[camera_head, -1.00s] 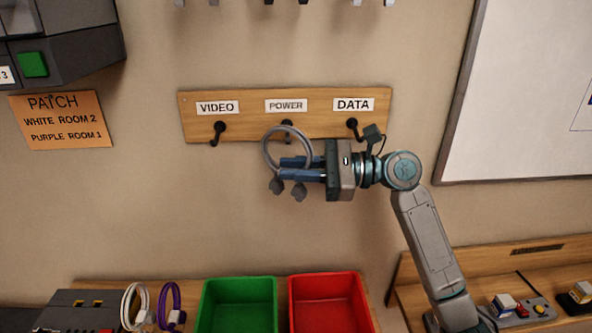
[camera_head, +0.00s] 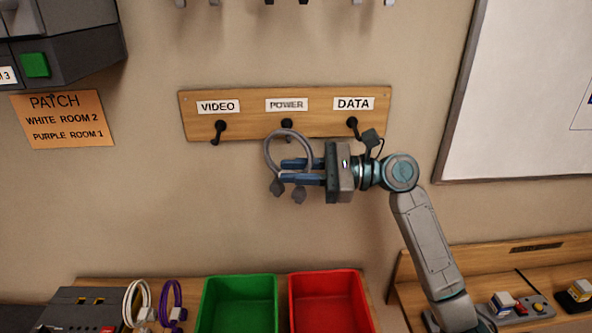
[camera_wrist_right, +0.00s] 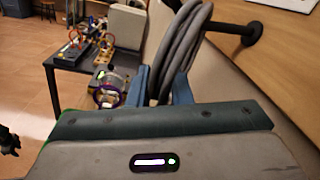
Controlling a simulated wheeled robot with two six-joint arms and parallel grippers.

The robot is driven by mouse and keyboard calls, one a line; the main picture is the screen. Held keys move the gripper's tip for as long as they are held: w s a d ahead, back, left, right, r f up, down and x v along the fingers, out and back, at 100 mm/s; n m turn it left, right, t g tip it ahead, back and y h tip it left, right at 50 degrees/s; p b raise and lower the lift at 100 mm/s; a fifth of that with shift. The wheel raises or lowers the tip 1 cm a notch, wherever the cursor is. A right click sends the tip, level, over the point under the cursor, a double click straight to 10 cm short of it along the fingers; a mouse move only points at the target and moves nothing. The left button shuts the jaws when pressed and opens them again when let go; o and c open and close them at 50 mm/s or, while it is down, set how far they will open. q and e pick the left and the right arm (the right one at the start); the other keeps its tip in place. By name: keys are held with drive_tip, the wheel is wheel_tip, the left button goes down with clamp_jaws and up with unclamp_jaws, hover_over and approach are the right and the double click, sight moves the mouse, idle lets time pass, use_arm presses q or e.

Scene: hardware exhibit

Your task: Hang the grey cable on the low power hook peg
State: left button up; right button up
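The grey cable (camera_head: 267,151) is a coiled loop with dark plugs hanging below it, just in front of the wall rack. My right gripper (camera_head: 284,172) reaches in from the right, its blue fingers closed on the lower part of the coil. In the right wrist view the cable (camera_wrist_right: 180,50) stands up between the fingers (camera_wrist_right: 163,90). The low power hook peg (camera_head: 287,123) is at the top of the loop; in the wrist view the black peg (camera_wrist_right: 235,30) runs behind the coil. I cannot tell whether the loop rests on it. My left gripper is not in view.
The wooden rack (camera_head: 250,124) also has empty video (camera_head: 219,128) and data (camera_head: 352,124) pegs beside it. More hooks show at the top edge. Below are a green bin (camera_head: 238,282), a red bin (camera_head: 326,282), and white (camera_head: 136,303) and purple (camera_head: 171,301) cables.

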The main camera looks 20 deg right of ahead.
drive_tip(key=o, duration=0.4)
drive_tip(key=shift+s+d+f+b, duration=0.2)
drive_tip(key=shift+d+b, duration=0.15)
drive_tip(key=shift+d, duration=0.2)
drive_tip(key=b+v, duration=0.4)
drive_tip(key=v, duration=0.5)
drive_tip(key=shift+d+b, duration=0.35)
drive_tip(key=shift+s+a, duration=0.1)
